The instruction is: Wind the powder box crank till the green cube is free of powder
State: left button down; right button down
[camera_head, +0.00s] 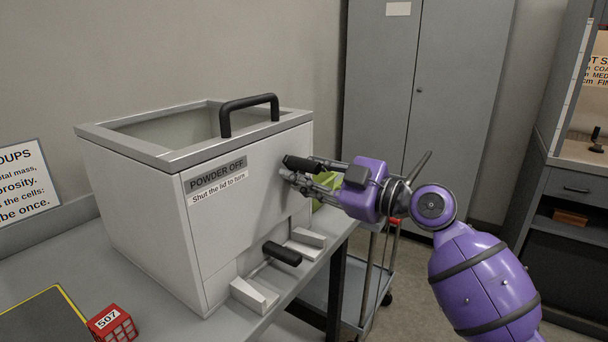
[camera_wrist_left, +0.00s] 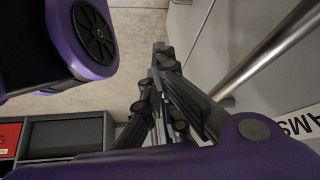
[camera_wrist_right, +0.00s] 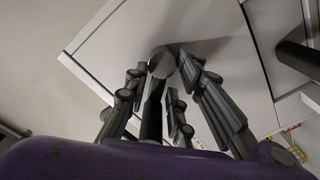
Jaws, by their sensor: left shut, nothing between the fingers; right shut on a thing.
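The powder box (camera_head: 235,235) is a large pale box on the bench, labelled "POWDER OFF, Shut the lid to turn". Its grey top frame with a black handle (camera_head: 250,101) surrounds a window or opening; I cannot tell which. The green cube is not visible inside. My right gripper (camera_head: 300,172) is shut on the black crank grip (camera_head: 302,163) at the box's side. The grip (camera_wrist_right: 152,112) and its round grey hub (camera_wrist_right: 162,64) show between the fingers in the right wrist view. My left gripper (camera_wrist_left: 158,88) is shut and empty, outside the head view.
A second black handle (camera_head: 282,253) sits low on the box between pale blocks. A red cube marked 507 (camera_head: 112,323) and a yellow-edged dark mat (camera_head: 45,315) lie at left. A cart (camera_head: 372,290) and grey cabinet (camera_head: 430,90) stand behind my right arm.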

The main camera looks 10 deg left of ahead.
jog(key=shift+f, duration=0.35)
jog(key=c, duration=1.8)
grip_release()
jog(key=shift+o, duration=1.1)
jog(key=shift+s, duration=0.1)
jog(key=shift+r, duration=0.15)
jog(key=v, duration=1.2)
jog(key=shift+r, duration=0.1)
